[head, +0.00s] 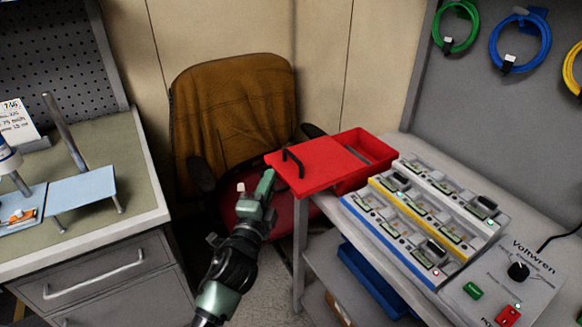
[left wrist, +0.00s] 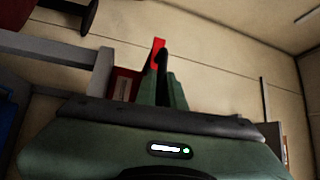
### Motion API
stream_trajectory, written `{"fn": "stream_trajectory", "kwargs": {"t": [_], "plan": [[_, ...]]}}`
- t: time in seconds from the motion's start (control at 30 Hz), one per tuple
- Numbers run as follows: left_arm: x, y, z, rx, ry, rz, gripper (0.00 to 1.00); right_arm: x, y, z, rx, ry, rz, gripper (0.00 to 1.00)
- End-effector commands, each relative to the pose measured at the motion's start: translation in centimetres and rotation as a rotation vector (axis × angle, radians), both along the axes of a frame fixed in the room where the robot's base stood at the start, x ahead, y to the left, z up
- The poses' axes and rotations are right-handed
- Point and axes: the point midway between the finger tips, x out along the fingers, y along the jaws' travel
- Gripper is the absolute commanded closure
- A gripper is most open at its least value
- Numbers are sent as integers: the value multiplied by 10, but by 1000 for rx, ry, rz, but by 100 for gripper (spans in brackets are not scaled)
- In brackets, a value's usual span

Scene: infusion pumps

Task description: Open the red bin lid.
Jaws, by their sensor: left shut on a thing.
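The red bin (head: 375,148) sits at the far left corner of the bench on the right. Its flat red lid (head: 325,160) is displaced to the left, so the bin's right part is uncovered. The lid's left end juts out past the bench edge, and a black handle (head: 292,162) stands on it. My left gripper (head: 268,178) is at the lid's left front edge, shut on it. The left wrist view shows the fingers (left wrist: 163,90) close together with a thin red strip of lid (left wrist: 158,55) at their tips. My right gripper is not in view.
A tiered rack (head: 425,215) of small devices stands right of the bin, with a control box (head: 515,280) nearby. A brown chair (head: 235,110) stands behind my left gripper. A cabinet (head: 100,265) is at left, with floor between.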

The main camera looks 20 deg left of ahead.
Motion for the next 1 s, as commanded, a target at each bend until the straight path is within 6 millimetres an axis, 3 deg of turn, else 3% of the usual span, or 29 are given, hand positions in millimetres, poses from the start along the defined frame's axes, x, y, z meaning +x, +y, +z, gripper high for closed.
{"fn": "stream_trajectory", "kwargs": {"t": [0.37,0.47,0.5,0.83,1.0], "plan": [[-8,5,-2,-1,4,-2,100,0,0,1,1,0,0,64],[-7,5,-2,-1,4,-2,71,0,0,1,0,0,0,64],[-7,5,-2,-1,3,-1,68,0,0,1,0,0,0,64],[-10,5,-2,0,1,-1,68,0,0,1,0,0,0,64],[-32,2,-7,0,3,0,68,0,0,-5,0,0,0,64]]}}
